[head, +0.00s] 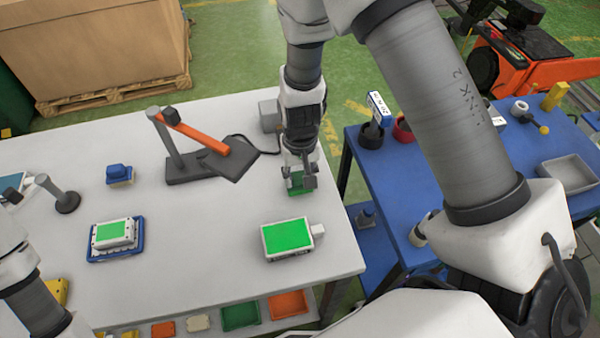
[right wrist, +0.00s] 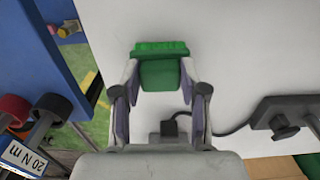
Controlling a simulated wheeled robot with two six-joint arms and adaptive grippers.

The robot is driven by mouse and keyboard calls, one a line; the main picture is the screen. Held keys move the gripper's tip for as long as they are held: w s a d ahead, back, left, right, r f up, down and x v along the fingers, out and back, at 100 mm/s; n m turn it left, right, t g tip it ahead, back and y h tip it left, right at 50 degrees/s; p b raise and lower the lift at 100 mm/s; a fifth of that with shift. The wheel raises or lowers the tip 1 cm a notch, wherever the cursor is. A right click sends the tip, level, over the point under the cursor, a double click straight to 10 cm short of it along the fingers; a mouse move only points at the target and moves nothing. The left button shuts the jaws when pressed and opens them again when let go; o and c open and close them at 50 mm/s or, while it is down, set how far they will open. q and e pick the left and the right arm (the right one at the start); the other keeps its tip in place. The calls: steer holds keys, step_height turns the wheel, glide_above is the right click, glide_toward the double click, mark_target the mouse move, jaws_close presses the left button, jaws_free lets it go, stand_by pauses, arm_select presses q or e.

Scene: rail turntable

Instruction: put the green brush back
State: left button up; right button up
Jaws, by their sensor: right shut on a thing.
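The green brush (head: 297,190) is at the back right of the white table, under my right gripper (head: 301,182). In the right wrist view the green brush (right wrist: 160,73) sits between the two fingers of my right gripper (right wrist: 158,90), which is shut on it. Its bristle strip faces away from the palm. I cannot tell whether the brush touches the table top. My left arm shows at the lower left of the head view, but its gripper is not in view.
A stand with an orange arm (head: 198,132) is left of the brush. A green-topped white box (head: 287,239) is near the front right edge. A blue tray (head: 92,253) holds another green-topped unit. The blue side table (head: 480,190) carries holders and a grey tray (head: 567,174).

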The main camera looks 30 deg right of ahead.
mark_target(300, 176)
steer(key=o, duration=1.1)
steer(key=shift+w+f, duration=0.15)
steer(key=shift+f, duration=0.05)
steer(key=shift+r, duration=0.7)
step_height(300, 176, up, 11)
steer(key=b, duration=0.1)
